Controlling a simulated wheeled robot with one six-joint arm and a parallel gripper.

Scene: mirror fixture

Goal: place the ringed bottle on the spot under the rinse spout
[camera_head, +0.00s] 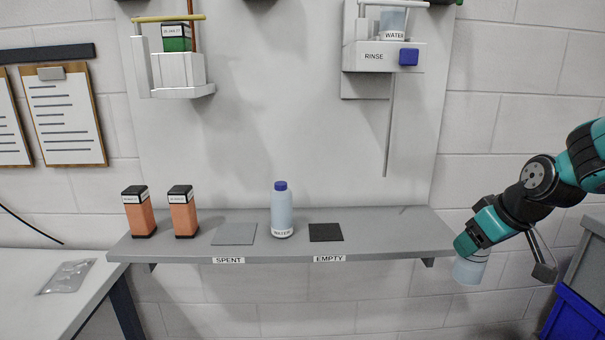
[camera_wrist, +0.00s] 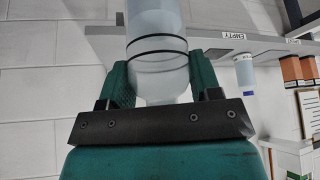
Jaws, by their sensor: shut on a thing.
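The ringed bottle, pale and translucent with dark rings, shows in the wrist view (camera_wrist: 156,22) between the fingers of my gripper (camera_wrist: 162,78). My gripper is shut on it. In the head view my gripper (camera_head: 474,248) is just past the right end of the shelf, with the lower part of the bottle (camera_head: 469,270) showing below it. The rest is hidden by the gripper. The rinse unit (camera_head: 374,57) is on the wall panel, with a thin spout tube (camera_head: 387,135) hanging down above the right part of the shelf. The shelf surface under it (camera_head: 390,225) is bare.
A blue-capped water bottle (camera_head: 282,212) stands on the shelf between a grey pad (camera_head: 234,234) by the SPENT label and a dark pad (camera_head: 326,232) by EMPTY. Two orange cartons (camera_head: 140,214) stand at the left. A blue bin (camera_head: 575,315) is at lower right.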

